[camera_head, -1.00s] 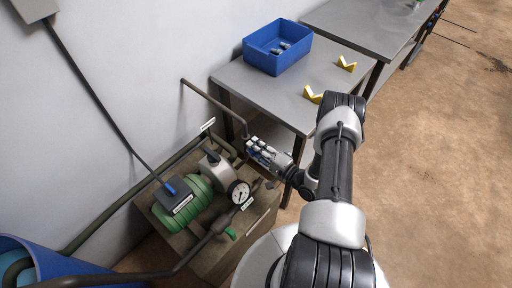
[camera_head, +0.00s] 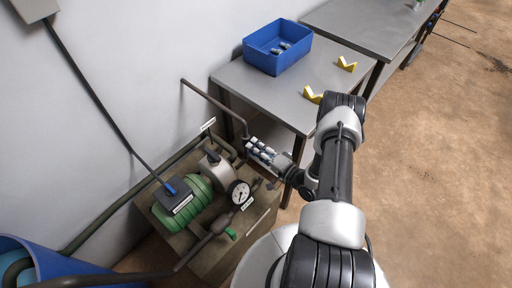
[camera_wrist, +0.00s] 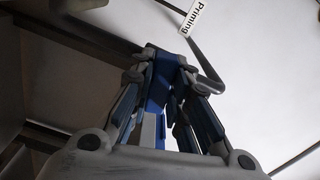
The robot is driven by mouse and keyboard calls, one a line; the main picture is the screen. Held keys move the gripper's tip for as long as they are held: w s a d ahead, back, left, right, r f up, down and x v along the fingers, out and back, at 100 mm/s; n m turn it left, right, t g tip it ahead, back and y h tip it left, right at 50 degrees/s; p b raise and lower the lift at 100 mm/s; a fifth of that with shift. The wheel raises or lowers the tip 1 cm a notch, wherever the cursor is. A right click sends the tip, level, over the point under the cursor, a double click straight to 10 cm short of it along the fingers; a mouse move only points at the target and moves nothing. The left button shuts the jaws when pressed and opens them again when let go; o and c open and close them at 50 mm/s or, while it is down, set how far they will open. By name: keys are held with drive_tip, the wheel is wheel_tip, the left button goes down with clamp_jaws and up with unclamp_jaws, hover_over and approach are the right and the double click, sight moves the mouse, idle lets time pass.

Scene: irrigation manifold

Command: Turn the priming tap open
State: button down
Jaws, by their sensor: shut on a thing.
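The priming tap shows in the wrist view as a blue handle (camera_wrist: 157,88) between my fingers, beside a grey pipe (camera_wrist: 207,68) and a white tag reading "Priming" (camera_wrist: 192,17). My gripper (camera_wrist: 167,62) is shut on this handle. In the head view my gripper (camera_head: 250,143) reaches left from the arm to the pipe end behind the pump. There its fingers hide most of the tap, and I cannot tell the handle's angle.
A green pump (camera_head: 183,203) with a pressure gauge (camera_head: 239,192) stands on a block just left of my gripper. A grey table (camera_head: 240,82) with a blue bin (camera_head: 277,48) and yellow brackets (camera_head: 347,64) is behind. A blue barrel (camera_head: 60,262) is at lower left.

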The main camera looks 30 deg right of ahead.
drive_tip(key=n, duration=0.4)
drive_tip(key=shift+n, duration=0.3)
drive_tip(key=n, duration=0.3)
drive_tip(key=shift+n, duration=0.3)
drive_tip(key=n, duration=0.4)
drive_tip(key=shift+n, duration=1.8)
drive_tip(key=c, duration=1.5)
unclamp_jaws()
drive_tip(key=shift+s, duration=0.1)
